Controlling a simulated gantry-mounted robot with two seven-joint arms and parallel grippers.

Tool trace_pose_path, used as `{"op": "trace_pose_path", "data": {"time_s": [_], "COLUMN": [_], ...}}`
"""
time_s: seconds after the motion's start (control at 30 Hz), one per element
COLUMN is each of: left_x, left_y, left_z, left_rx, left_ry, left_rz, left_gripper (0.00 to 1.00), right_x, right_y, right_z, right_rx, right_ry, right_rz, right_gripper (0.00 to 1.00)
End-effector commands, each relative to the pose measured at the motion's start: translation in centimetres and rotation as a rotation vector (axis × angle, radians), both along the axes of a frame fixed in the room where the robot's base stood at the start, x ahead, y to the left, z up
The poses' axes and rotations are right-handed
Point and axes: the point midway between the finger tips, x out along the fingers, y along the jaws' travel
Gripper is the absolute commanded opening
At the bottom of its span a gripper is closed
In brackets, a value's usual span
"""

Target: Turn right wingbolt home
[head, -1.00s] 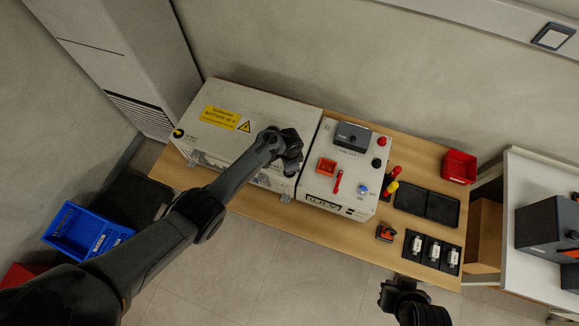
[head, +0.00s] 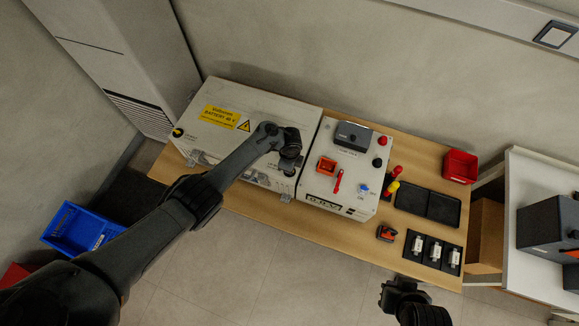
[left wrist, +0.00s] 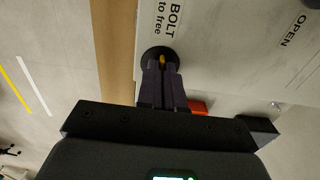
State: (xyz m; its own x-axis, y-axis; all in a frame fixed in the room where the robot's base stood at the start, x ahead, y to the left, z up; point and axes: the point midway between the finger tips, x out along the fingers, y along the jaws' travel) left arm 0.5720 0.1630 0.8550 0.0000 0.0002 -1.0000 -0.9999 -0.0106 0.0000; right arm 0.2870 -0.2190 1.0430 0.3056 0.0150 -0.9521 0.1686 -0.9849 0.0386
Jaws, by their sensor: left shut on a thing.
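In the left wrist view the right wingbolt (left wrist: 163,59) shows as a small yellow piece on a round black base, beside a printed label with "BOLT" and "to free". My left gripper (left wrist: 161,66) is shut on it, and its fingers hide part of the bolt. In the head view my left gripper (head: 289,168) is over the right end of the pale battery box (head: 225,145), and the wingbolt under it is hidden. A similar yellow and black wingbolt (head: 178,133) sits at the box's left end. My right gripper (head: 388,293) is in front of the table; its jaw gap is unclear.
A white box (head: 318,186) with switches and a red handle stands close to the right of the battery box. The wooden table (head: 250,206) has a bare front strip. Black trays (head: 442,208) and a red bin (head: 460,166) are farther right.

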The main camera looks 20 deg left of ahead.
Motion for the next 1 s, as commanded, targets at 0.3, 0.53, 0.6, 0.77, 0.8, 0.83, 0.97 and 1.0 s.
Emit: {"op": "trace_pose_path", "data": {"time_s": [0.3,0.53,0.6,0.77,0.8,0.83,0.97,1.0], "left_x": [-0.02,-0.02,-0.01,-0.01,0.00,0.00,0.04,0.05], "left_y": [-0.05,-0.04,-0.04,-0.03,-0.02,-0.02,-0.03,-0.02], "left_z": [-0.01,0.00,0.00,0.00,0.00,0.02,0.55,0.90], "left_rx": [-0.001,-0.001,-0.001,0.000,0.000,0.000,-0.001,-0.001], "left_ry": [0.000,0.000,0.000,0.000,0.000,0.000,-0.001,-0.001], "left_rz": [-0.010,-0.009,-0.008,-0.007,-0.007,-0.007,-0.006,-0.005], "left_gripper": [0.00,0.25,0.32,0.32,0.32,0.32,0.32,0.32], "right_x": [0.01,0.03,0.03,0.03,0.03,0.02,0.02,0.02], "right_y": [0.14,0.24,0.24,0.23,0.23,0.23,0.19,0.16], "right_z": [0.01,0.01,0.01,0.02,0.02,0.03,0.32,0.49], "right_rx": [0.007,0.010,0.010,0.010,0.010,0.010,0.008,0.007], "right_ry": [0.000,-0.001,-0.001,-0.001,-0.001,-0.001,0.000,0.000], "right_rz": [-0.004,-0.006,-0.007,-0.006,-0.006,-0.006,-0.005,-0.004], "right_gripper": [0.00,0.00,0.00,0.00,0.00,0.00,0.00,0.00]}}
